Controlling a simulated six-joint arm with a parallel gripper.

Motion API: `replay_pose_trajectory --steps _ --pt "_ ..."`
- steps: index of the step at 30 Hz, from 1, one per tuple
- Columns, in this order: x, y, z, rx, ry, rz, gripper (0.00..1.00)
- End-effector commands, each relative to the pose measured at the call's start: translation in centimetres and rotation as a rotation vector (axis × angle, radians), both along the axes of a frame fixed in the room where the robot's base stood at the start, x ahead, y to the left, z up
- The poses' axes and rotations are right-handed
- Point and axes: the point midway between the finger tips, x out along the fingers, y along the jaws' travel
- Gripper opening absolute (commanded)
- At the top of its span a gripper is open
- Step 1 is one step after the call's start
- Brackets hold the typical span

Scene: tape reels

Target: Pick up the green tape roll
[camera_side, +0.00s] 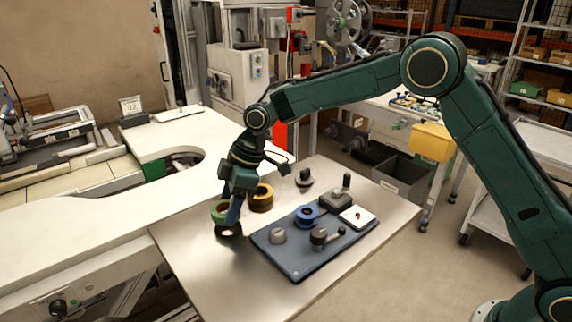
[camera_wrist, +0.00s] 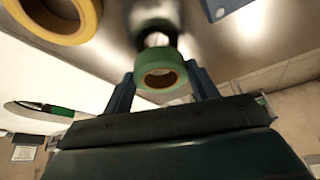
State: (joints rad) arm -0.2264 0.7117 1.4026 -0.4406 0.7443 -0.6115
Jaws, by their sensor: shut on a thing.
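The green tape roll (camera_side: 218,211) is between the fingers of my gripper (camera_side: 232,212), over the left part of the metal table. In the wrist view, the roll (camera_wrist: 160,62) sits between the two blue fingers of my gripper (camera_wrist: 162,80), which are shut on its sides. Its hole faces the wrist camera. A dark round patch, perhaps its shadow or reflection, shows on the table beyond it, and the roll appears a little above the surface. The finger contact is partly hidden in the side view.
A yellow tape roll (camera_side: 261,198) stands close by, also in the wrist view (camera_wrist: 58,22). A blue fixture plate (camera_side: 290,262) carries a blue reel (camera_side: 307,215), knobs and a white pad (camera_side: 357,217). A dark knobbed piece (camera_side: 304,180) stands behind. The table's front is clear.

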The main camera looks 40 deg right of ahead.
Motion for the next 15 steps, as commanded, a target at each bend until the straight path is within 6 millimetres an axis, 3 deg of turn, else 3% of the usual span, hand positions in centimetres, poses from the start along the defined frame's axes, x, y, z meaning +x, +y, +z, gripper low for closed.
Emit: replay_pose_trajectory --steps 8,15 --pt "0.1 0.0 4.9 0.001 -0.007 0.000 0.36" --pt "0.1 0.0 10.5 0.001 -0.006 0.001 0.36"
